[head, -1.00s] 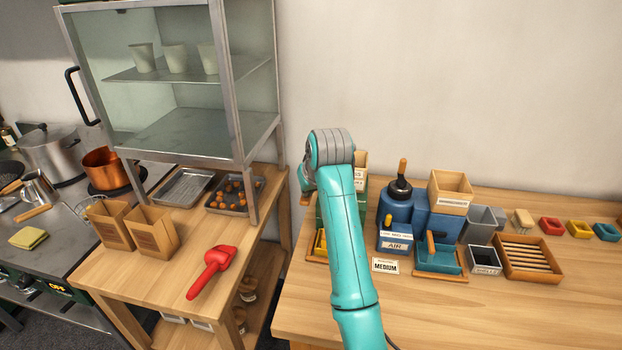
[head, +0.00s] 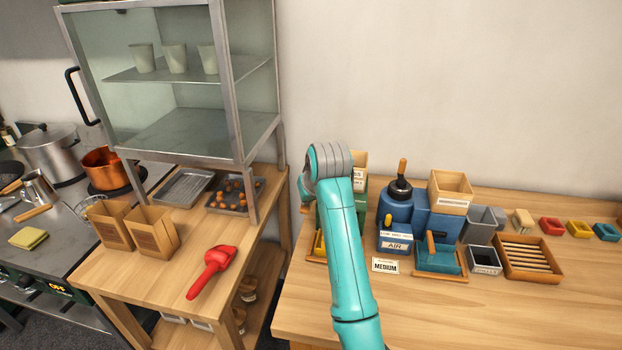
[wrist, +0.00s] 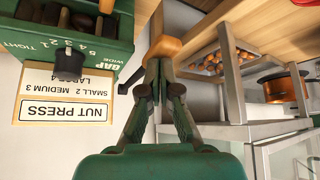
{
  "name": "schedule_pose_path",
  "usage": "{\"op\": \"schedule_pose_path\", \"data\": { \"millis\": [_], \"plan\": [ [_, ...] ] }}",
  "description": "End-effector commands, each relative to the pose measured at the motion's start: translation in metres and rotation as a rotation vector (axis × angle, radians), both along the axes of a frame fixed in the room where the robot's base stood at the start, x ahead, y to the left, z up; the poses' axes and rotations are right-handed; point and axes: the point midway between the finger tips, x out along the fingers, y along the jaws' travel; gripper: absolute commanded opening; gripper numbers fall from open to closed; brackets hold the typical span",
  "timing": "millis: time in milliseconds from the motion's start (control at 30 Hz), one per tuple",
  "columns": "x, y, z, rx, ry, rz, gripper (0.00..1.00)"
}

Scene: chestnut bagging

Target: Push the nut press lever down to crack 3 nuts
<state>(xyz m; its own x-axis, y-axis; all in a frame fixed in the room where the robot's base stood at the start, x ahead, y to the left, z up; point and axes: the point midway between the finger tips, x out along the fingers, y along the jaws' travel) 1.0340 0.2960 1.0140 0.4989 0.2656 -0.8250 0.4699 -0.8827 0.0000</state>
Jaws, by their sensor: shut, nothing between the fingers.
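The nut press is a green box (wrist: 62,60) at the upper left of the wrist view, with a black gap knob (wrist: 70,60) and a "NUT PRESS" label (wrist: 67,112). In the head view only parts of it (head: 360,187) show, behind my arm. A rounded wooden lever handle (wrist: 166,46) shows beside the press. My gripper (wrist: 164,75) is shut and empty, its fingertips at the near side of this handle. I cannot tell whether they touch it. My arm hides the gripper in the head view.
Right of my arm stand a blue machine (head: 397,208) with an upright wooden lever, a teal tray (head: 438,258) and a slatted wooden tray (head: 528,258). A pan of chestnuts (head: 235,195) and a red scoop (head: 212,270) are on the left table. The right table's front is clear.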

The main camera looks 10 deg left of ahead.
Motion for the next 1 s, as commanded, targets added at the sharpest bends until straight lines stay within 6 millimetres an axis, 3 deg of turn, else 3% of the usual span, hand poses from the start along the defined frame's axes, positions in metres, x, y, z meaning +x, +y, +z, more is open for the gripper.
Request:
{"op": "schedule_pose_path", "data": {
  "millis": [300,633,867,1000],
  "plan": [
    [-0.003,0.0,-0.02,-0.001,0.003,0.0,0.0],
    [-0.003,0.0,-0.021,-0.001,0.003,0.001,0.0],
    [-0.004,0.0,-0.034,-0.002,0.005,0.001,0.0],
    [-0.003,0.0,-0.027,-0.001,0.002,0.0,0.0]
  ]
}}
